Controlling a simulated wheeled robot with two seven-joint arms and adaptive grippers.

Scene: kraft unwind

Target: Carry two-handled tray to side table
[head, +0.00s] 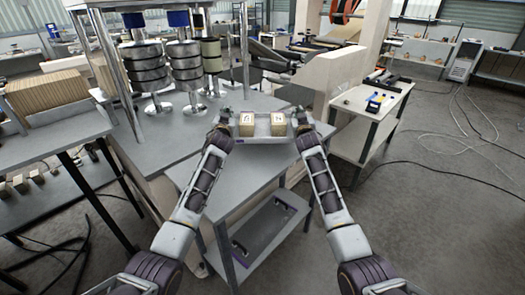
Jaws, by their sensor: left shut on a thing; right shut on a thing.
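A light grey two-handled tray (264,140) is in front of me with two small tan boxes (246,125) (278,124) standing side by side in it. My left gripper (227,119) is shut on the tray's left handle. My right gripper (302,122) is shut on its right handle. The handles are largely hidden by the grippers. The tray looks level, above or on the grey worktable (190,137); I cannot tell whether it touches. A small white-topped side table (352,99) stands to the right of the tray.
The side table bears a blue item (374,104) and a few small things; part of its top is bare. Metal posts and stacked rolls (187,66) stand on the worktable at left. A low grey shelf (262,232) is below. Cables (440,168) lie on the floor at right.

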